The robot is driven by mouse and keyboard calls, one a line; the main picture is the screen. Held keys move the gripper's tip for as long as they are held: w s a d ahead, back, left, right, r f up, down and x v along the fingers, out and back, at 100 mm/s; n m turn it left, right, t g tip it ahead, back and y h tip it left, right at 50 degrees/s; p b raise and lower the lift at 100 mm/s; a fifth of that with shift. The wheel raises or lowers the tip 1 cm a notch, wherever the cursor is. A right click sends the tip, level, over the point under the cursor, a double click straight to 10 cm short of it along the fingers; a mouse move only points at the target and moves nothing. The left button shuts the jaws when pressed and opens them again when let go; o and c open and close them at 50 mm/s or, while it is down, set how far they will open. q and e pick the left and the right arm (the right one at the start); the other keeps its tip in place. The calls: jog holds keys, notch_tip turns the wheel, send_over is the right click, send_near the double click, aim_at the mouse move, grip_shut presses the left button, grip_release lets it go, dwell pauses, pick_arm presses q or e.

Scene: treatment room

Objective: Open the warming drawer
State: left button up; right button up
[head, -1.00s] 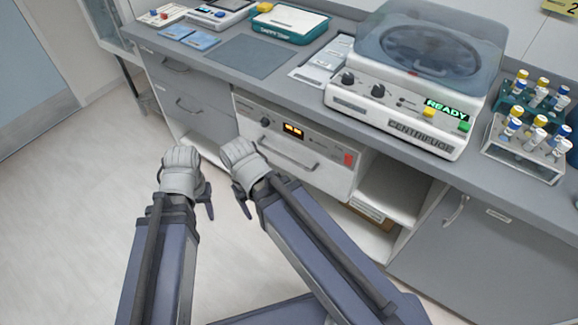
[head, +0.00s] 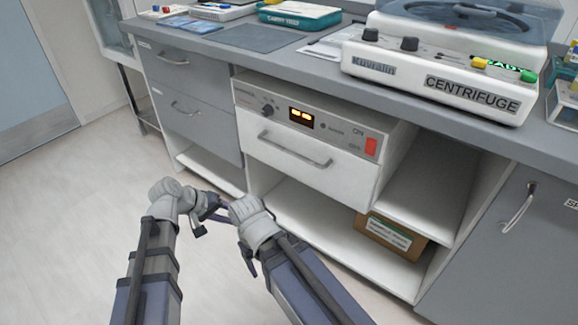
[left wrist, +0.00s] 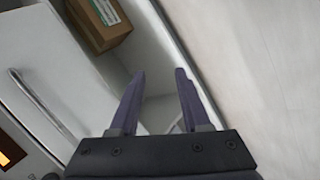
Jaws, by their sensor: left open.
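The warming drawer (head: 290,158) is a white front with a bar handle (head: 295,150), under a grey control panel (head: 300,118) with a lit orange display. The drawer looks shut. In the left wrist view the handle (left wrist: 45,105) is to the left of the fingers, apart from them. My left gripper (head: 215,214) is open and empty, below and left of the drawer in the head view; its two fingers also show in the left wrist view (left wrist: 159,75). My right gripper (head: 248,262) is low beside it, its fingers mostly hidden behind its own wrist.
A cardboard box (head: 390,235) sits on the open shelf (head: 320,230) below the drawer. The centrifuge (head: 440,75) stands on the counter (head: 330,80) above. Grey drawers (head: 190,110) are at left, a grey cupboard door (head: 500,260) at right. The floor at left is clear.

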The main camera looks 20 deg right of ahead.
pick_arm(q)
jog(key=w+d+r+n+h, duration=0.1)
jog(key=w+d+r+h, duration=0.35)
jog(key=d, duration=0.25)
jog(key=n+t+h, duration=0.2)
jog(key=h, duration=0.1)
send_near(287, 152)
jog(key=r+x, duration=0.1)
jog(key=x, duration=0.2)
jog(key=shift+f+b+x, duration=0.2)
jog(key=shift+x, duration=1.15)
jog(key=shift+f+b+x, duration=0.15)
jog(key=shift+b+x, duration=0.1)
jog(key=shift+x, duration=1.05)
jog(key=shift+f+b+x, duration=0.2)
jog(key=shift+x, duration=1.15)
jog(key=shift+a, duration=0.1)
grip_shut()
